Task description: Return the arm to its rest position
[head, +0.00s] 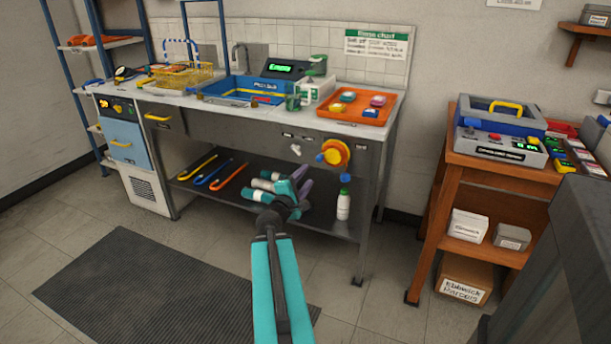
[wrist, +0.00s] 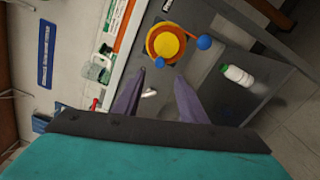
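My teal arm reaches forward from the bottom of the head view. My gripper (head: 300,183) is in front of the workbench, over the open space above its lower shelf. In the wrist view, the two purple fingers of my gripper (wrist: 158,78) stand apart with nothing gripped between them. A yellow and orange knob with blue handle ends (head: 334,155) is on the bench front, up and right of the gripper and apart from it. The knob also shows beyond the fingertips in the wrist view (wrist: 166,43). A small white lever (head: 295,150) is on the panel left of the knob.
A white bottle with a green cap (head: 343,205) stands on the lower shelf, right of my gripper. Several hooked tools (head: 213,172) lie on that shelf to the left. An orange tray (head: 355,107) is on the bench top. A wooden cart (head: 455,195) stands at right. A floor mat (head: 130,290) lies in front.

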